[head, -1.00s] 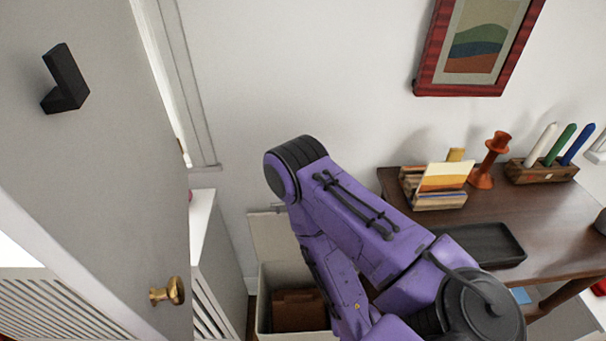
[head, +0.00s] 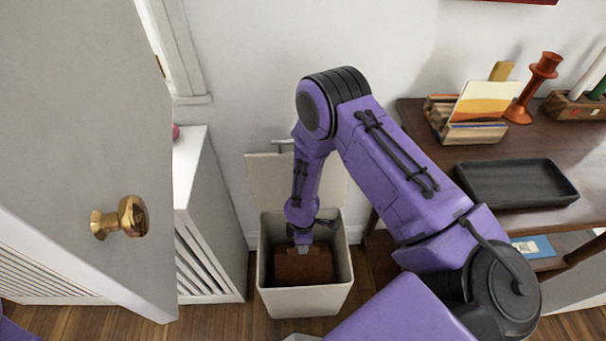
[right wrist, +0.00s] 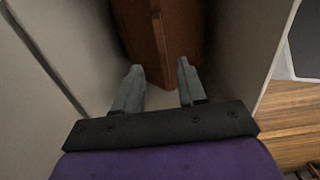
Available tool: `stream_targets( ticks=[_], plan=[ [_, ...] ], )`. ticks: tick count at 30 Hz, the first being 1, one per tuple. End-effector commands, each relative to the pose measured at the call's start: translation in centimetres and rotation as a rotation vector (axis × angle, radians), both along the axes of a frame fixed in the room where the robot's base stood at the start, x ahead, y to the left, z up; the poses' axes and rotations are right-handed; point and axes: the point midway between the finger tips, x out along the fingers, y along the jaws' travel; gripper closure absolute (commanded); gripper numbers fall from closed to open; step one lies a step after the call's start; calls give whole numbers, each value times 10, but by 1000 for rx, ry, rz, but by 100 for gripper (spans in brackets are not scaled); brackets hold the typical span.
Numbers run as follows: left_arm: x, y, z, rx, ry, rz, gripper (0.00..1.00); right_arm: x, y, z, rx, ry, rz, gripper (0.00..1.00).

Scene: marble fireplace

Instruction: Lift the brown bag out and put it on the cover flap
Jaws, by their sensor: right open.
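The brown bag (head: 305,267) stands inside a cream bin (head: 303,301) on the floor; its lower part is hidden by the bin's front wall. The cover flap (head: 268,184) is the bin's lid, standing open and upright against the wall behind. My right gripper (head: 303,246) points down into the bin at the bag's top. In the right wrist view my right gripper (right wrist: 160,65) is open, with its fingertips on either side of the bag's (right wrist: 166,30) near edge. Whether they touch it, I cannot tell. My left gripper is out of view.
A grey door with a brass knob (head: 121,219) and a white slatted cabinet (head: 212,220) stand left of the bin. A wooden table (head: 560,165) with a black tray (head: 515,183), a card holder and an orange candlestick (head: 533,88) is at the right. Wooden floor shows around the bin.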

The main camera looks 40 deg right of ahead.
Motion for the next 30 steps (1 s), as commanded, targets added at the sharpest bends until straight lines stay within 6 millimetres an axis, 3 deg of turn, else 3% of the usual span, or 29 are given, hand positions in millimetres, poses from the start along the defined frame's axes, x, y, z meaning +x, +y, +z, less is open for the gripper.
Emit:
stream_targets(
  ticks=[10,19,20,23,30],
  plan=[
    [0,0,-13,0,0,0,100,-5,1,-56,1,2,-4,60],
    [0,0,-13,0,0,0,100,-4,1,-62,1,0,-6,60],
    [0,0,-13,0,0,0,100,-4,1,-62,1,0,-6,66],
    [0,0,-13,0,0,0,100,-4,1,-62,1,0,-6,99],
    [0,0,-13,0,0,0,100,-4,1,-62,1,0,-6,100]
  ],
)
